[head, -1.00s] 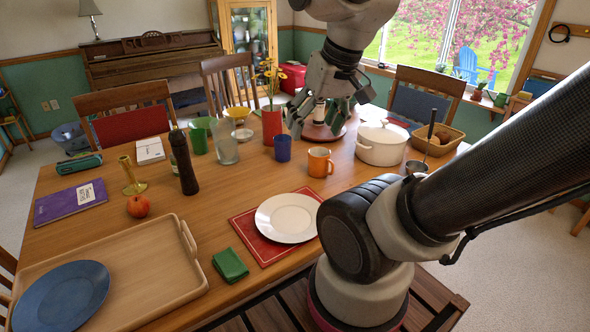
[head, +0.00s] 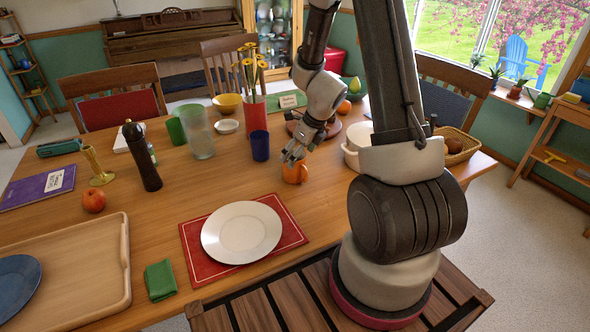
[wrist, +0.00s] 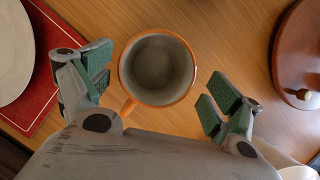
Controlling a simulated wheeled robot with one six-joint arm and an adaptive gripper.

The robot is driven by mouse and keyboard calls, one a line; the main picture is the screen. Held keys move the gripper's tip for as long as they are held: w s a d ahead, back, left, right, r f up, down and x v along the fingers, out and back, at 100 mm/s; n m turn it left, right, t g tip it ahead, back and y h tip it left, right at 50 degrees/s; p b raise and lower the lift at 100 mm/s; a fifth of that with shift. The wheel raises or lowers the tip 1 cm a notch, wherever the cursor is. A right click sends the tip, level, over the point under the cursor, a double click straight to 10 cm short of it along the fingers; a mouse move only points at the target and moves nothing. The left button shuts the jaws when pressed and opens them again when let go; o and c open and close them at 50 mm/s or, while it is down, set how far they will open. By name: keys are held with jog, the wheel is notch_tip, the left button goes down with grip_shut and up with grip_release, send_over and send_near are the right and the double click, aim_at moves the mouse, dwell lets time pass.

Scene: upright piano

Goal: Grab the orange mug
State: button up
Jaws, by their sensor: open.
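The orange mug (head: 294,172) stands upright on the wooden table, just right of the red placemat, in the head view. In the wrist view the orange mug (wrist: 157,68) is seen from above, looking empty, with its handle toward the lower left. My gripper (head: 294,152) hangs over the mug in the head view and partly hides its top. In the wrist view my gripper (wrist: 158,82) is open, with one green-padded finger on each side of the mug and a visible gap to both. I cannot tell the fingertips' height against the rim.
A blue cup (head: 260,146) stands close behind left of the mug. A white pot (head: 352,158) is to its right, partly behind my arm. A white plate (head: 241,232) lies on the red placemat (head: 194,246). A round wooden board (wrist: 296,60) is to the right.

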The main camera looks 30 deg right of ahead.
jog(key=x, duration=0.6)
jog(key=shift+s+a, duration=0.1)
jog(key=shift+a, duration=0.05)
jog(key=shift+r, duration=0.1)
jog(key=c, duration=1.1)
